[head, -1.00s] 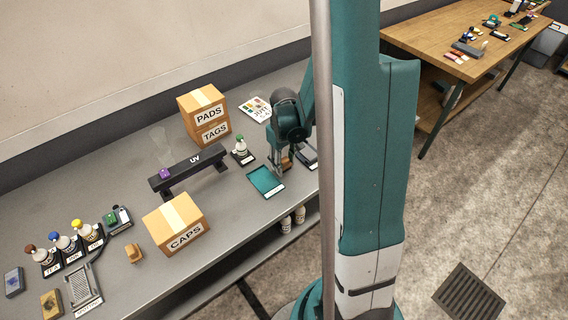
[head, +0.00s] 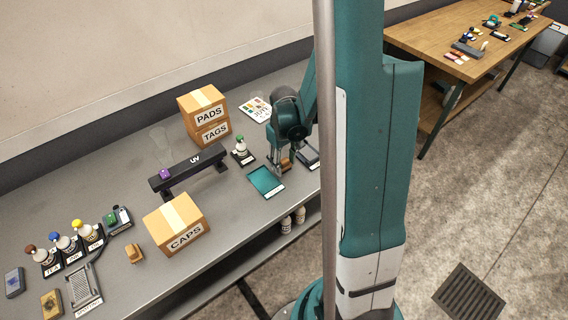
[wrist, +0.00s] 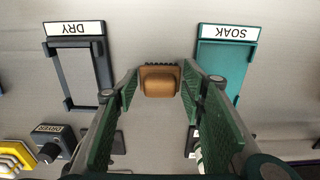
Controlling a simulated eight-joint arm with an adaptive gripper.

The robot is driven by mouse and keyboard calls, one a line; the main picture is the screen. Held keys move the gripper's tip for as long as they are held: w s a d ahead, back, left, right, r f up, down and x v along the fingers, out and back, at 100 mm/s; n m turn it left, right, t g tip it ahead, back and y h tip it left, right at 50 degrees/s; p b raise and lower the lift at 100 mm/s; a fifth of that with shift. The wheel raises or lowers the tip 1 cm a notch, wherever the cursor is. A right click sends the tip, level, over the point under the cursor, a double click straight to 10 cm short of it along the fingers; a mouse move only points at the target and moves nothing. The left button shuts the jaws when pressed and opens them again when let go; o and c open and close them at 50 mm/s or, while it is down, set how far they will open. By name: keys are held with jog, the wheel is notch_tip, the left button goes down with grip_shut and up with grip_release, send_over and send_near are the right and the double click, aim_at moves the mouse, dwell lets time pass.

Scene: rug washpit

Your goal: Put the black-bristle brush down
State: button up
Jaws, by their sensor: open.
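The black-bristle brush (wrist: 160,82) has a tan wooden body, with a dark bristle edge at its far side in the wrist view. It sits on the grey bench between the DRY tray (wrist: 104,78) and the SOAK tray (wrist: 215,78), in neither of them. My gripper (wrist: 161,77) is open, with its green-padded fingers on either side of the brush and slim gaps beside it. In the head view my gripper (head: 280,172) is low over the bench beside the teal SOAK tray (head: 265,182), and the brush (head: 287,164) is partly hidden behind the fingers.
Another tan block (head: 134,253) lies farther left. The bench's front edge is close by.

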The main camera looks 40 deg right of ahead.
aim_at(284, 160)
jog(key=shift+r+p, duration=0.6)
jog(key=shift+r, duration=5)
jog(key=s+a+r+t, duration=0.3)
jog(key=s+a+r, duration=0.3)
jog(key=a+r, duration=0.3)
jog(key=s+a+r+t, duration=0.4)
jog(key=a+r, duration=0.6)
jog(key=a, duration=0.4)
jog(key=shift+s+r, duration=0.25)
jog(key=shift+s, duration=0.6)
jog(key=shift+f, duration=0.15)
